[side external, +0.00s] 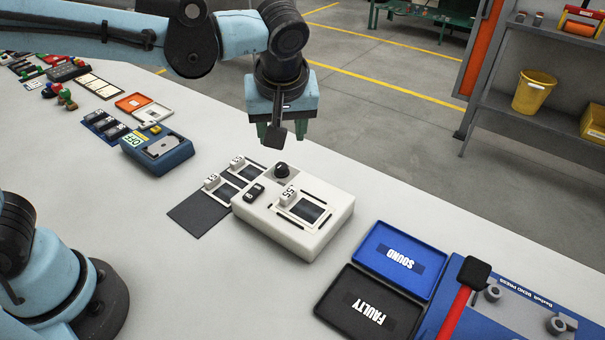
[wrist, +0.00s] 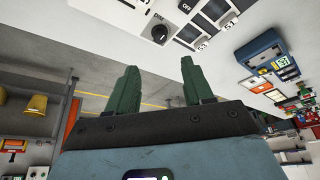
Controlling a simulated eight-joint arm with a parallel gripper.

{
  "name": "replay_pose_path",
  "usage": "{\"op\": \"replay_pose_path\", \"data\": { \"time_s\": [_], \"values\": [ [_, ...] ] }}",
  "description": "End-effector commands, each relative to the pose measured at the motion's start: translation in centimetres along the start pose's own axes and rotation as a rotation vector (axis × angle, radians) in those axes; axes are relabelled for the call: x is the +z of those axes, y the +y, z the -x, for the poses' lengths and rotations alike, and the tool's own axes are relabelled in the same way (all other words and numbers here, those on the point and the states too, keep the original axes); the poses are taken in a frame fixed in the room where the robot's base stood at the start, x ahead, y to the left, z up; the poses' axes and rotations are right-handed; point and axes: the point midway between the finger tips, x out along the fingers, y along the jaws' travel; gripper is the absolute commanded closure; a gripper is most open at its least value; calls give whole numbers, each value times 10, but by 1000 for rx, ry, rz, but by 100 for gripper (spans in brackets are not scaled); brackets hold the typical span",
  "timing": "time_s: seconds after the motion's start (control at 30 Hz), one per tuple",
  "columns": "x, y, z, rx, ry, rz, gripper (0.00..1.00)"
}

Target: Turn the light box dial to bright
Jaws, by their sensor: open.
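The light box (side external: 310,237) is a white box on the table in the middle of the side external view, with a dark framed window and a small tag marked 55 on top. Its dial (side external: 281,170) is a round black knob near its back corner. In the wrist view the dial (wrist: 159,33) shows with the word DIM beside it and a black switch (wrist: 185,8) marked OFF nearby. My gripper (side external: 283,133) is above and behind the dial, apart from it. In the wrist view its two green fingers (wrist: 158,77) are spread, with nothing between them.
A dark mat (side external: 199,215) with framed pieces lies left of the light box. A blue device (side external: 158,148) stands farther left. A blue SOUND tray (side external: 399,259) and a black FAULTY tray (side external: 369,304) are to the right, near a red-handled tool (side external: 455,310). Shelves stand behind.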

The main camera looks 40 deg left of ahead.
Motion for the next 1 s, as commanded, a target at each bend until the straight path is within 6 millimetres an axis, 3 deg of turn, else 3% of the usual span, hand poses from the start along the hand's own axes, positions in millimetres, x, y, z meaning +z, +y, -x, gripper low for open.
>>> {"op": "replay_pose_path", "data": {
  "time_s": [0.6,0.8,1.0],
  "values": [
    [-1,-1,-94,1,-1,0,49],
    [0,0,-111,2,0,-2,49],
    [0,0,-115,3,-1,-3,49]
  ]
}}
